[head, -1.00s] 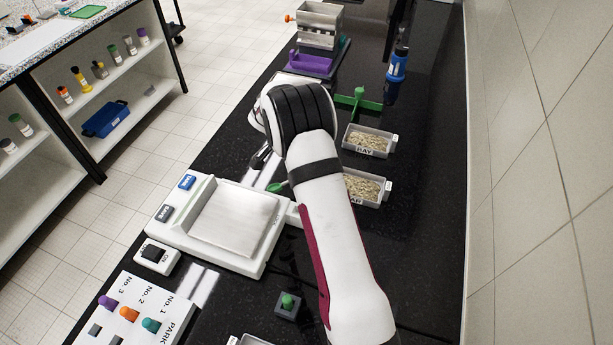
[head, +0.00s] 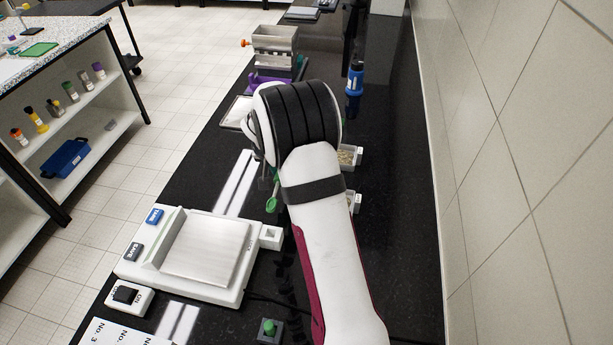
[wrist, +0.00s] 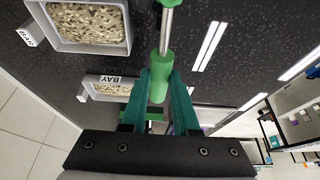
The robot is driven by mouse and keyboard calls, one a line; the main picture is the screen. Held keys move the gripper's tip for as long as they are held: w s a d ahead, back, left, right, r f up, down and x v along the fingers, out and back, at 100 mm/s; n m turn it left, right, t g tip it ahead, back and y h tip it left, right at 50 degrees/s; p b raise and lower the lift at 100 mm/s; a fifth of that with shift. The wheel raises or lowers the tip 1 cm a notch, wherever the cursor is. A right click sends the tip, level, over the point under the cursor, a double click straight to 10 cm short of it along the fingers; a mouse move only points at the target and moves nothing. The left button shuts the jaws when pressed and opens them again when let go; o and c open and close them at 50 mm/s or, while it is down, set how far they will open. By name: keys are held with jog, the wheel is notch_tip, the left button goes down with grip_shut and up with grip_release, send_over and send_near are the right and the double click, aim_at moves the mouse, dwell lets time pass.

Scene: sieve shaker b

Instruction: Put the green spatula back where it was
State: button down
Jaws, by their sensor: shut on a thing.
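The green spatula has a green handle (wrist: 160,78), a thin metal shaft and a green scoop end. My gripper (wrist: 160,84) is shut on the handle, one teal finger on each side. In the head view, the scoop end (head: 272,204) shows left of my arm, above the dark bench near the scale; my arm hides the fingers and handle. A green piece, perhaps of a stand, (wrist: 155,117) shows partly behind the fingers in the wrist view, near the tray marked BAY (wrist: 84,92). In the head view my arm covers that area.
A grain tray (wrist: 70,46) lies beside the BAY tray. A scale (head: 205,250) stands front left of my arm. A blue bottle (head: 355,80), a metal splitter box (head: 275,45) and a purple piece (head: 268,82) stand farther back.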

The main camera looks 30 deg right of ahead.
jog(key=shift+w+a+f+n+t+y, duration=0.15)
jog(key=shift+w+a+f+n+y, duration=0.2)
jog(key=shift+w+f+n, duration=0.65)
jog(key=shift+w+a+f+n+t+y, duration=0.15)
jog(key=shift+w+a+f+n, duration=0.45)
jog(key=shift+f, duration=0.85)
jog(key=shift+w+a+f+n+t+y, duration=0.25)
jog(key=shift+w+f+n, duration=0.35)
jog(key=shift+w+f, duration=0.45)
jog(key=shift+s+f, duration=0.15)
jog(key=shift+f, duration=0.65)
jog(key=c, duration=0.6)
grip_release()
jog(key=v, duration=1.6)
jog(key=shift+a, duration=0.1)
